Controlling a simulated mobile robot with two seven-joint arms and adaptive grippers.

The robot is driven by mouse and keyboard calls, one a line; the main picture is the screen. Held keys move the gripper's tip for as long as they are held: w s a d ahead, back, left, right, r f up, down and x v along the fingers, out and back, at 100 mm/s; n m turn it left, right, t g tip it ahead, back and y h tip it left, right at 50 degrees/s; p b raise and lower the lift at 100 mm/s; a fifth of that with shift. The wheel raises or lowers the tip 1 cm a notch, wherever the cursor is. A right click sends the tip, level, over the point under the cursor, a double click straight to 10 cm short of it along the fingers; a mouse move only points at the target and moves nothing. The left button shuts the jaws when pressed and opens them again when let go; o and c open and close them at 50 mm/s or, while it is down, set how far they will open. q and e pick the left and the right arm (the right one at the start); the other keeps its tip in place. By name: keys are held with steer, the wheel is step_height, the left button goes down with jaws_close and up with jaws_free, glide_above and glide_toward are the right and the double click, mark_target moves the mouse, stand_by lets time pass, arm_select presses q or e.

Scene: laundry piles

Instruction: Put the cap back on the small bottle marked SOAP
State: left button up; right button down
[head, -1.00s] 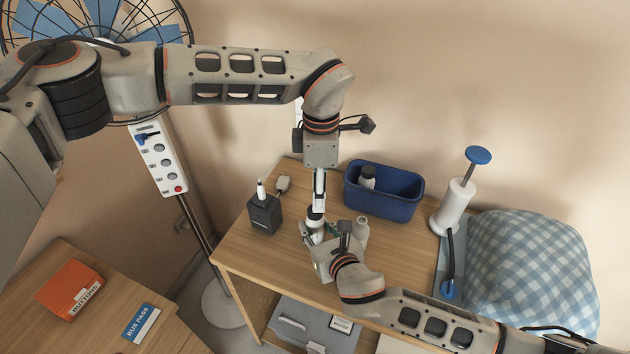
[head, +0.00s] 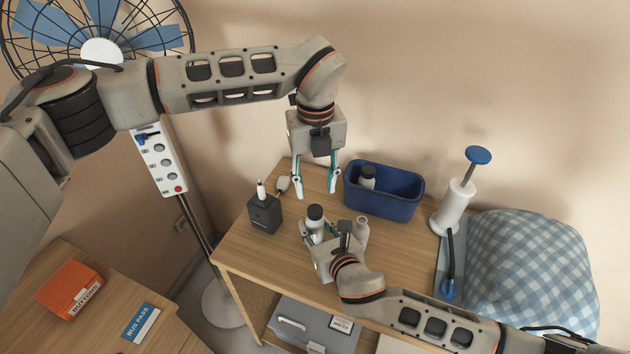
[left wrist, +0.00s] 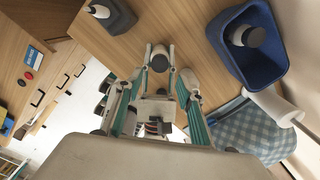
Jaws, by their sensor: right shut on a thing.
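A small white bottle (head: 316,227) with a dark cap (head: 315,211) on its top stands upright at the shelf unit's front left. The cap looks level and seated. No SOAP lettering is readable. My right gripper (head: 317,238) is shut on this bottle from the front right, and its fingers hide the lower part. My left gripper (head: 316,193) is open and empty above and behind the bottle, fingers spread and pointing down. In the left wrist view the bottle's dark cap (left wrist: 159,63) shows between and beyond the left fingers, apart from them.
A blue bin (head: 400,190) behind holds another dark-capped bottle (head: 367,177). A dark block with a white-tipped item (head: 265,215) stands left. A white pump (head: 455,205) and checked cloth (head: 535,265) are right.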

mark_target(315, 210)
arm_select(q)
steer(key=shift+n, duration=0.9)
steer(key=shift+f, duration=3.95)
